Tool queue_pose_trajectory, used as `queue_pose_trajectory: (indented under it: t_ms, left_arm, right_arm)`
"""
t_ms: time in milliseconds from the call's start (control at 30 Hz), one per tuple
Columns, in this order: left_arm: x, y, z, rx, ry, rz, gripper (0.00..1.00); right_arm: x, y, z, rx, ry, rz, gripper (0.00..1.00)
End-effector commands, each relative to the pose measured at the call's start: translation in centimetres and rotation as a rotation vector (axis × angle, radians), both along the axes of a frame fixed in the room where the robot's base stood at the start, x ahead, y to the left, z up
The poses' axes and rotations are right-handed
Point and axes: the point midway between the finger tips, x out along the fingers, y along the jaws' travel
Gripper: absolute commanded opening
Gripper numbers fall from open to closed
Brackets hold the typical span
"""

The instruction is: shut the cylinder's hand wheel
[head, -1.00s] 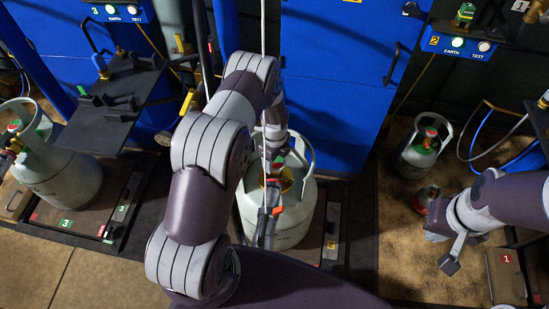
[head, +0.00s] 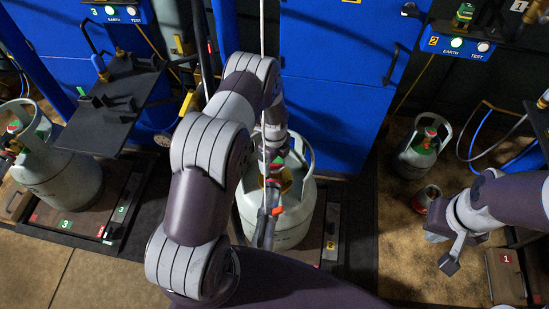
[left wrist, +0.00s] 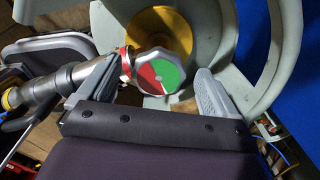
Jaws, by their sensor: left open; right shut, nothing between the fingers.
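The grey cylinder (head: 292,222) stands on the scale in the middle of the head view, partly behind my left arm. Its hand wheel (left wrist: 157,74), with a red and green face and a white pointer line, shows in the left wrist view in front of the yellow collar (left wrist: 160,35). My left gripper (left wrist: 164,78) is open, with one finger on each side of the wheel; I cannot tell whether they touch it. In the head view, my left gripper (head: 275,160) is over the cylinder's top. My right gripper (head: 452,252) is shut and empty, low at the right.
A metal filling connector (left wrist: 55,85) meets the valve from the left. The cylinder's grey guard ring (left wrist: 265,60) curves close around the right finger. A blue cabinet (head: 335,110) stands behind. Other cylinders stand at the left (head: 60,180) and right (head: 420,150).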

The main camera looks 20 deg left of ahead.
Motion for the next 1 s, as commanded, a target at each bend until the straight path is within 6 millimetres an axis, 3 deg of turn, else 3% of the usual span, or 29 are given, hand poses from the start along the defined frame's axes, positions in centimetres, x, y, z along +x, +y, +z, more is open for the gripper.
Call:
queue_pose_trajectory:
  t_ms: [133, 400, 500, 667, 1000]
  left_arm:
    - [0.1, 0.0, 2.1, 0.000, -0.002, 0.000, 0.92]
    - [0.1, 0.0, 9.4, 0.001, -0.004, 0.000, 0.92]
    - [0.1, 0.0, 11.2, 0.000, -0.003, 0.000, 0.92]
    - [0.0, 0.0, 12.6, 0.000, -0.001, 0.000, 0.92]
    - [0.0, 0.0, 12.7, 0.000, -0.001, 0.000, 0.92]
  right_arm:
    - [0.0, 0.0, 0.5, 0.000, 0.000, 0.000, 0.00]
    - [0.0, 0.0, 1.4, 0.000, 0.000, 0.000, 0.00]
    - [0.0, 0.0, 1.6, 0.000, 0.000, 0.000, 0.00]
    - [0.0, 0.0, 1.6, 0.000, 0.000, 0.000, 0.00]
    - [0.0, 0.0, 1.6, 0.000, 0.000, 0.000, 0.00]
